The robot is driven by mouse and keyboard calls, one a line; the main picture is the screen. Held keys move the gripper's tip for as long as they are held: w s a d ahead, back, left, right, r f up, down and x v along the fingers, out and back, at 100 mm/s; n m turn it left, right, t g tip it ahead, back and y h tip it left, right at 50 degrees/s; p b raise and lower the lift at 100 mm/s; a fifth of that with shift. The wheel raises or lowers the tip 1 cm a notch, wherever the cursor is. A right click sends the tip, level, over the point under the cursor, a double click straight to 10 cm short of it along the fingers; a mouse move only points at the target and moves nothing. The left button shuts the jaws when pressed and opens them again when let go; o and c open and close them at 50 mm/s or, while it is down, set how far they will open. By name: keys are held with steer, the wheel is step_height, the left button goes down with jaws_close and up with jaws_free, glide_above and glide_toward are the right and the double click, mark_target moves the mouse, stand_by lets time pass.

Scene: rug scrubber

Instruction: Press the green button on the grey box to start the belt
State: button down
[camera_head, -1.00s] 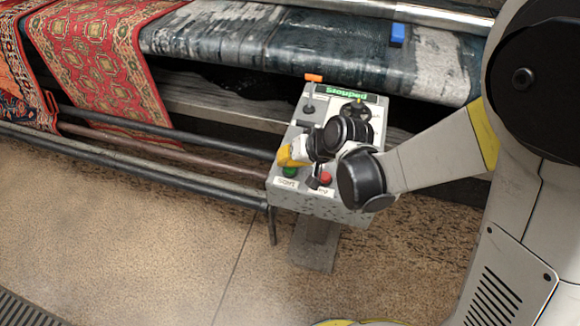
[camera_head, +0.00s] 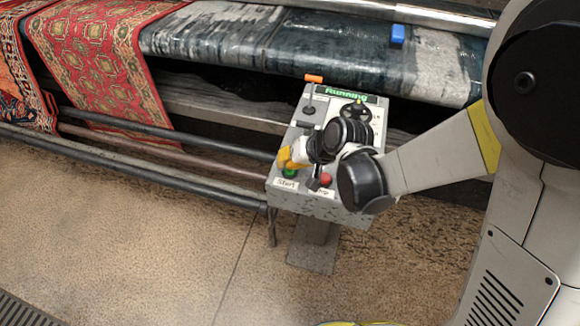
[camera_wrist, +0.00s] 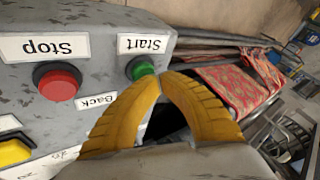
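The grey box (camera_head: 330,203) stands on a post in front of the machine. Its green button (camera_head: 290,172) is at the front left, by the "Start" label, and it also shows in the wrist view (camera_wrist: 142,69). The display (camera_head: 346,94) reads "Running". My gripper (camera_head: 285,160) has yellow fingers, just above and behind the green button in the head view. In the wrist view the fingertips (camera_wrist: 165,75) meet, right beside the green button. They hold nothing. I cannot tell whether they touch the button. The belt (camera_head: 300,45) lies behind the box.
A red button (camera_wrist: 57,82) by the "Stop" label and a yellow button (camera_wrist: 14,150) are close by on the box. An orange-topped lever (camera_head: 314,78) rises behind. A blue block (camera_head: 397,34) sits on the belt. Red rugs (camera_head: 95,65) hang at left.

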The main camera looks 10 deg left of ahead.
steer(key=shift+r+p, duration=0.45)
steer(key=shift+r, duration=0.35)
steer(key=shift+r+p, duration=1.9)
steer(key=shift+r, duration=0.65)
steer(key=s+d+r+m+t+h, duration=0.1)
steer(key=s+d+r, duration=0.1)
steer(key=d+r, duration=0.35)
steer(key=s+d+r+m+t+h, duration=0.1)
steer(key=s+d+r+h, duration=0.15)
steer(key=d, duration=0.65)
steer(key=s+d+r+t+h, duration=0.1)
steer(key=d+r, duration=0.4)
steer(key=d, duration=0.2)
steer(key=s+d+r+m+h, duration=0.1)
steer(key=s+d+h, duration=0.1)
steer(key=s+d, duration=0.4)
steer(key=d, duration=0.3)
steer(key=shift+s+t, duration=0.25)
steer(key=shift+t, duration=0.05)
